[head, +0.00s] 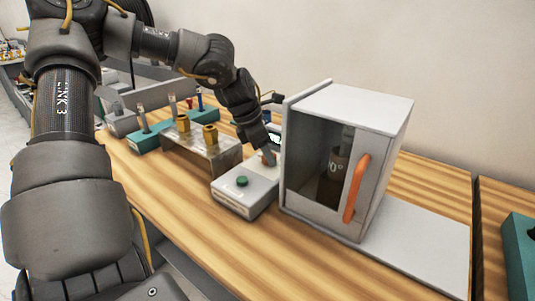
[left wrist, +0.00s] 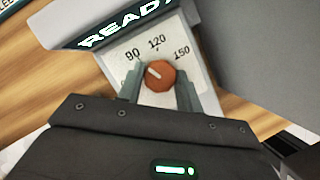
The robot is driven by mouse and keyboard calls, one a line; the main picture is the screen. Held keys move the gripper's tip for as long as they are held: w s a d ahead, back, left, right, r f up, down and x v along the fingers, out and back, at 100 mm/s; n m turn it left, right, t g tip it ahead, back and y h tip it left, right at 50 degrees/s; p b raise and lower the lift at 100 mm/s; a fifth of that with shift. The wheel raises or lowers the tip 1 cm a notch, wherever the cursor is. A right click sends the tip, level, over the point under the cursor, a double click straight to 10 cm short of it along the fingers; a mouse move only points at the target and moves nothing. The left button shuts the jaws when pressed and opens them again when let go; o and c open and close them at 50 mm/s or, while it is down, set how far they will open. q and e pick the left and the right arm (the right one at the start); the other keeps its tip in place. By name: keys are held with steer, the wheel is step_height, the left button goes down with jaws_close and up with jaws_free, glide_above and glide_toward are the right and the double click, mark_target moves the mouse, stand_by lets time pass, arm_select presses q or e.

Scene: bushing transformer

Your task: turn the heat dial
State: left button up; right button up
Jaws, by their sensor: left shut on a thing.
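The heat dial (left wrist: 160,76) is an orange-red knob on a light panel marked 90, 120 and 150. Its white mark points up and to the left, towards the 90 side. My left gripper (left wrist: 158,88) is shut on the dial, with one grey finger on each side of it. In the head view the left gripper (head: 267,153) reaches down onto the control box (head: 235,196), and the fingers hide most of the dial. A lit display (left wrist: 125,25) beside the scale reads READY. My right gripper is not in view.
A grey cabinet (head: 350,105) with a glass door and an orange handle (head: 357,188) stands just right of the control box. A green button (head: 242,181) is on the box's front. The wooden table front is clear.

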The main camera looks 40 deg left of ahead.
arm_select(q)
steer(key=o, duration=1)
steer(key=v, duration=1)
steer(key=shift+s+r, duration=0.15)
steer(key=shift+r, duration=0.2)
